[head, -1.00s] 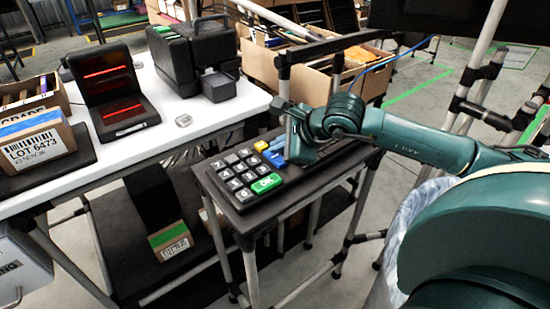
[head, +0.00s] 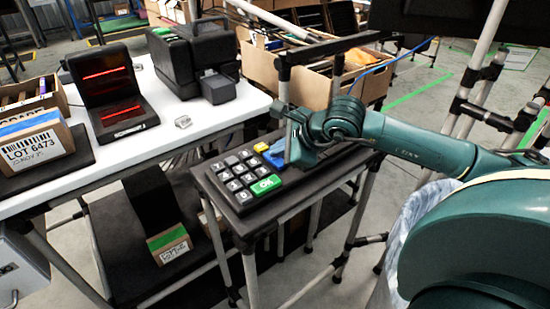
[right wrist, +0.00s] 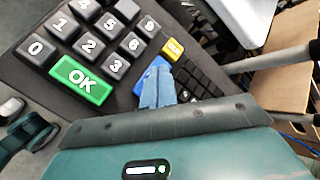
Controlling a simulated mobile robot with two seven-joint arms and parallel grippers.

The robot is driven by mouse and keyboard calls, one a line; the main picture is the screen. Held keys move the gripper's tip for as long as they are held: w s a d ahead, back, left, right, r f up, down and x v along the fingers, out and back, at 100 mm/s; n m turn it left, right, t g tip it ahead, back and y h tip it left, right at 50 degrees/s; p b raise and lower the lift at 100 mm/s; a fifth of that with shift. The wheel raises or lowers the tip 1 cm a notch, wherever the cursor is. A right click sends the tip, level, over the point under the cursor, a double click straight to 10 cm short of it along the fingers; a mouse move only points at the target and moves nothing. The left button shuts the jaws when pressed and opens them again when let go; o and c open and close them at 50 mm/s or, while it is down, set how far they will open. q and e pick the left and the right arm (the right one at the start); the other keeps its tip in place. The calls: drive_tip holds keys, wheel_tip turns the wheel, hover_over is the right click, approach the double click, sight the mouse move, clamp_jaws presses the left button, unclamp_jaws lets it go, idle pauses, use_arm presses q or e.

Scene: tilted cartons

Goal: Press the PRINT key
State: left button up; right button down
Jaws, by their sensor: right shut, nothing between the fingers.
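A dark keypad (head: 240,206) stands on a small stand, with grey number keys, a green OK key (head: 265,185), a yellow key (head: 261,147) and a blue key (head: 274,156). I cannot read PRINT on any key. My right gripper (head: 291,160) is shut and empty, low over the keypad beside the blue key. In the right wrist view, the shut fingers (right wrist: 158,90) overlap the blue key (right wrist: 139,86) and hide much of it. The yellow key (right wrist: 173,49) is just beyond. I cannot tell whether the fingertips touch the blue key. My left gripper is out of view.
A white table (head: 150,150) to the left holds a scanner with red lines (head: 118,100), a black printer-like machine (head: 192,58) and a labelled carton (head: 35,148). An open carton (head: 310,85) and frame poles stand behind the keypad. A clear bag (head: 405,220) hangs at the right.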

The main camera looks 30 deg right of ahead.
sight(279, 160)
drive_tip(key=shift+f+b, duration=0.25)
drive_tip(key=shift+b, duration=0.05)
drive_tip(key=shift+r, duration=0.2)
idle(0.4)
drive_tip(key=shift+r+p, duration=0.3)
drive_tip(key=shift+r, duration=0.4)
drive_tip(key=shift+r+p, duration=1.3)
drive_tip(key=shift+r, duration=1.25)
drive_tip(key=shift+f, duration=0.1)
